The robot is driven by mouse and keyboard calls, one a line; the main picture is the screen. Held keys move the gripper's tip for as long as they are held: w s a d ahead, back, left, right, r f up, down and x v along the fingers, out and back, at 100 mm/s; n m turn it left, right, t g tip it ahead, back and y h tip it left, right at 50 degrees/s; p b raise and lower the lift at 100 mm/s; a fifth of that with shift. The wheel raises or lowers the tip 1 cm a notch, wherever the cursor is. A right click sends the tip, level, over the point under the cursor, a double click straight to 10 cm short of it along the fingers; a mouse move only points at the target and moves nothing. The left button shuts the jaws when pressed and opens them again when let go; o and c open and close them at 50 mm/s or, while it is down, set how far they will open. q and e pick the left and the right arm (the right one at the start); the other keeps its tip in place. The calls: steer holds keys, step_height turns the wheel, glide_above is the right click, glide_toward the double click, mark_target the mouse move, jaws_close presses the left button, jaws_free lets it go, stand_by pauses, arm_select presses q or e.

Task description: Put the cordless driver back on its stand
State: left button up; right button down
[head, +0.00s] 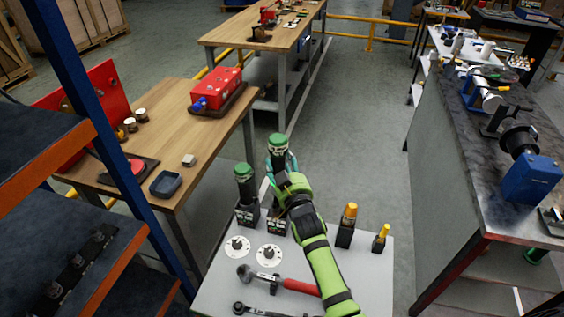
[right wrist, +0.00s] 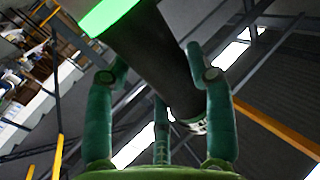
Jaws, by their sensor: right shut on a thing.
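A dark cordless driver with a green top (head: 278,141) is held by my right gripper (head: 279,172), above the grey table. In the right wrist view, the driver's dark body (right wrist: 165,50) lies between the green fingers of the gripper (right wrist: 160,90), which are shut around it. A dark stand (head: 277,226) is on the table below the held driver, partly hidden by my right arm. A second similar green-topped driver (head: 244,184) stands upright in another dark stand (head: 246,215) just left of it. The lower end of the held driver is hidden. My left gripper is not in view.
The grey table (head: 375,285) also carries two white discs (head: 237,248), a red-handled wrench (head: 290,284), a ratchet (head: 262,310) and two yellow-topped tools in dark holders (head: 347,222). A wooden bench (head: 165,95) is left, a metal workbench (head: 450,150) right.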

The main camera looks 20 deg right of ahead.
step_height(320, 180, down, 10)
steer(key=b, duration=0.8)
steer(key=shift+w, duration=0.1)
steer(key=shift+f, duration=0.25)
stand_by(0.6)
steer(key=shift+f+b, duration=0.75)
steer(key=shift+f, duration=0.25)
stand_by(0.5)
steer(key=shift+c, duration=1.8)
jaws_free()
